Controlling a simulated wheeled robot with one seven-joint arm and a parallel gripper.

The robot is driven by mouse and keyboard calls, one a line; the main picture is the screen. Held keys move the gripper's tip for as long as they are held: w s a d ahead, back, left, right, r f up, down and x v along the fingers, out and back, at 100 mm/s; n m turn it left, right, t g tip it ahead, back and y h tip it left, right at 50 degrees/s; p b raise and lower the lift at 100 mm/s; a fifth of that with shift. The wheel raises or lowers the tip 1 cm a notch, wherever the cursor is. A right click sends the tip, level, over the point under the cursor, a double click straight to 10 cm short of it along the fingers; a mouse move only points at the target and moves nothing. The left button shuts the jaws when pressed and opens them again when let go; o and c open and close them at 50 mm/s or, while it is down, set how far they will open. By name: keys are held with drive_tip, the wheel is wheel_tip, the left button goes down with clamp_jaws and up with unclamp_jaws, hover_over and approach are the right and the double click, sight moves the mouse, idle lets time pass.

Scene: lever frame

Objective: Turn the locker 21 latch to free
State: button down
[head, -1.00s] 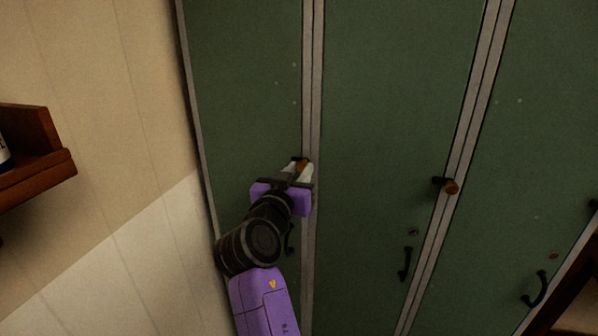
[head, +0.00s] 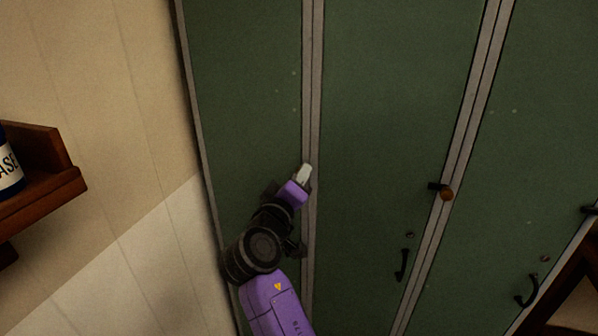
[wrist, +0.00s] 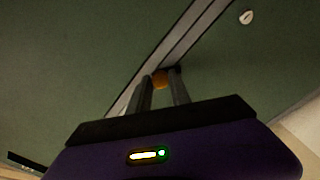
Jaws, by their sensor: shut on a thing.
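In the wrist view my gripper (wrist: 162,88) is shut on the orange-brown knob of a latch (wrist: 160,79), with one finger on each side. A dark part of the latch shows just behind the knob, beside the grey frame strip. In the head view my gripper (head: 303,175) is seen nearly edge-on at the right edge of the leftmost green locker door (head: 245,90), and it hides the latch there. No locker number is readable in either view.
The middle door's latch (head: 446,195) has a brown knob near the right-hand grey post. Black pull handles (head: 403,265) (head: 528,292) stick out lower down. A wooden shelf (head: 45,185) with a labelled jar (head: 9,172) projects from the wall at left.

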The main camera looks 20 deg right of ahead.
drive_tip(key=shift+a+n+p, duration=0.1)
drive_tip(key=shift+n+p, duration=2.25)
drive_tip(key=shift+n, duration=1.35)
drive_tip(key=c, duration=1.2)
unclamp_jaws()
drive_tip(key=b+v, duration=0.1)
drive_tip(key=v, duration=0.6)
drive_tip(key=shift+s+a+b, duration=0.2)
drive_tip(key=shift+s+b, duration=0.1)
drive_tip(key=shift+b, duration=0.05)
